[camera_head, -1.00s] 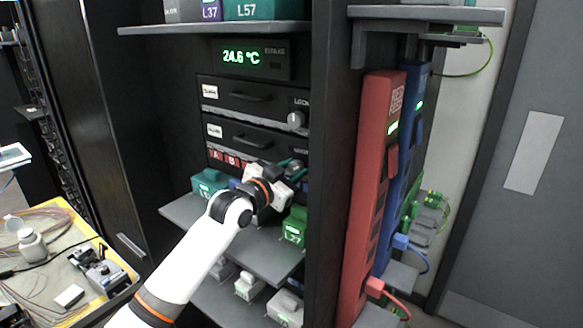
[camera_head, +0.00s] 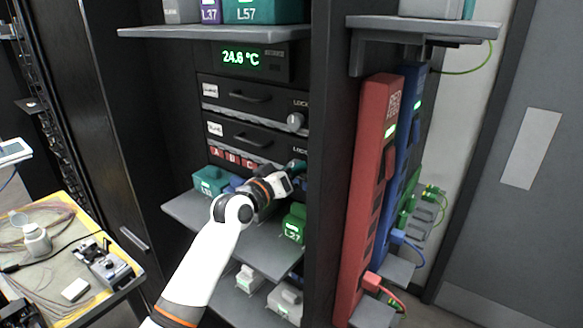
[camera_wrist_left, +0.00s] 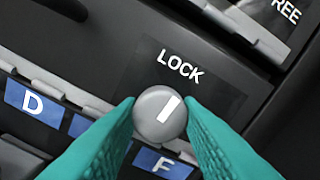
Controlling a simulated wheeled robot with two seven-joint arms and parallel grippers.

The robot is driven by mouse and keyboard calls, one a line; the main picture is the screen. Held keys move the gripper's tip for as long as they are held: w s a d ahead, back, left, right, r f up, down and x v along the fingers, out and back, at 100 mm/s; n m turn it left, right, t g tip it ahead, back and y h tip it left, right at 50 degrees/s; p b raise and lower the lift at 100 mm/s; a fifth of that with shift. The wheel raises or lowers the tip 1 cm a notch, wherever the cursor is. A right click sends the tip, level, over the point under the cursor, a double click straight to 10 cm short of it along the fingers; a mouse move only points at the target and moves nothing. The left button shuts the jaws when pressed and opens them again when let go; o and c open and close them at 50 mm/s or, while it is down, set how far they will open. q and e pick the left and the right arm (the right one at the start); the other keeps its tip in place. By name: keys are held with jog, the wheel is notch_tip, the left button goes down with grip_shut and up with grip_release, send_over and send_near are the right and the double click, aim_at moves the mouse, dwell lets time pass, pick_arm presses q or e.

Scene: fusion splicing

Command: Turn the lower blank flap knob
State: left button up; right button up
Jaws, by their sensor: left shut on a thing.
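The lower blank flap (camera_head: 226,140) is a black panel with a bar handle, under a similar upper flap. Its round grey knob (camera_wrist_left: 152,104) shows in the left wrist view, under the word LOCK. The knob's white line slants up and right, roughly towards that word. My left gripper (camera_wrist_left: 160,117) is shut on the knob, one teal finger on each side. In the head view, the left gripper (camera_head: 297,170) is at the right end of the lower flap. It hides the knob there. My right gripper is not in view.
The upper flap (camera_head: 225,95) has its own knob (camera_head: 295,121). Below is a grey shelf (camera_head: 262,251) with green and blue boxes. A dark cabinet post (camera_head: 328,190) stands close right of the gripper. A yellow-edged worktable (camera_head: 60,285) is at the left.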

pick_arm(q)
jog(key=shift+n, duration=0.6)
jog(key=o, duration=1)
jog(key=b+v, duration=0.3)
jog(key=v, duration=0.9)
jog(key=shift+f, duration=0.15)
